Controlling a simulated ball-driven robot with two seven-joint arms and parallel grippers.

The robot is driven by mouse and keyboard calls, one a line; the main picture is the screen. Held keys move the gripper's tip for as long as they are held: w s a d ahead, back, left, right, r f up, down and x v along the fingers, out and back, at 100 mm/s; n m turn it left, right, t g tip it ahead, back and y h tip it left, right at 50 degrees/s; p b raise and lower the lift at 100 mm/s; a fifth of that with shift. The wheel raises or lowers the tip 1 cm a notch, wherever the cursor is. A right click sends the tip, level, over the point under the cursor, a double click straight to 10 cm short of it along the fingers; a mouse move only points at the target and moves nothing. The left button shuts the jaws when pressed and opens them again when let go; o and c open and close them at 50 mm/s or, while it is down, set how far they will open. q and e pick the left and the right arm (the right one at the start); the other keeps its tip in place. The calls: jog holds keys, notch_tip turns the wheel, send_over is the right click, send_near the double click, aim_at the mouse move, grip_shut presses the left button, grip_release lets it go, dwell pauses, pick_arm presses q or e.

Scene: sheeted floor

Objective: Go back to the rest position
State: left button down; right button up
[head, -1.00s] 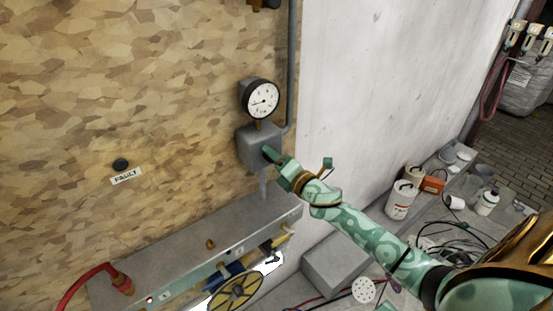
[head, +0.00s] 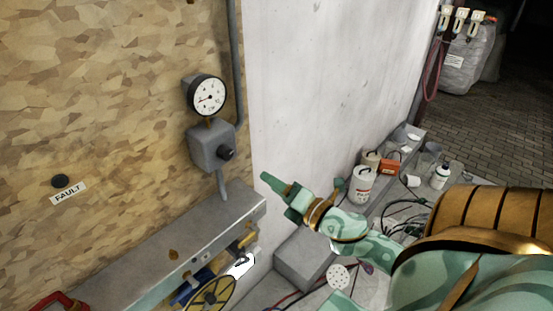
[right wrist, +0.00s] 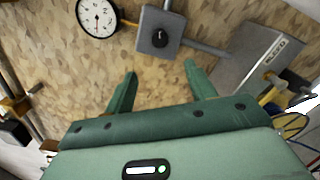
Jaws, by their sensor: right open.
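My right gripper (head: 275,188) is green and stands in front of the wall, to the right of the grey switch box. In the right wrist view its two fingers (right wrist: 160,88) are apart with nothing between them. The grey box (head: 206,150) carries a black knob (head: 226,153), which also shows in the right wrist view (right wrist: 160,38). The gripper does not touch the knob. A round white gauge (head: 208,96) sits above the box. My left gripper does not show.
A metal ledge (head: 150,250) runs below the box, with a yellow spoked handwheel (head: 212,294) at its front. A black button with a FAULT label (head: 69,193) is at left. A grey block (head: 303,255), a white canister (head: 361,185) and cables are at right.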

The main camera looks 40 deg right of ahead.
dwell(0.5)
jog(key=s+d+f+m+g+h+b, duration=0.1)
jog(key=s+d+f+m+g, duration=0.25)
jog(key=f, duration=0.85)
jog(key=s+d+f+m+g+h+b, duration=0.15)
jog(key=s+f+m, duration=0.4)
jog(key=f, duration=0.65)
jog(key=s+d+f+m+g+h+b, duration=0.1)
jog(key=s+f+m+g+b, duration=0.25)
jog(key=f, duration=0.95)
jog(key=s+a+f+m+g+y+b, duration=0.1)
jog(key=s+a+f+m+g+b, duration=0.2)
jog(key=s+f, duration=0.7)
jog(key=s+a+f+m+g+b, duration=0.1)
jog(key=s+a+f+m+g, duration=0.35)
jog(key=s+f, duration=0.55)
jog(key=s+a+f+m+g+y+b, duration=0.1)
jog(key=s+a+f+b, duration=0.3)
jog(key=a+f, duration=0.4)
jog(key=shift+f+b, duration=0.5)
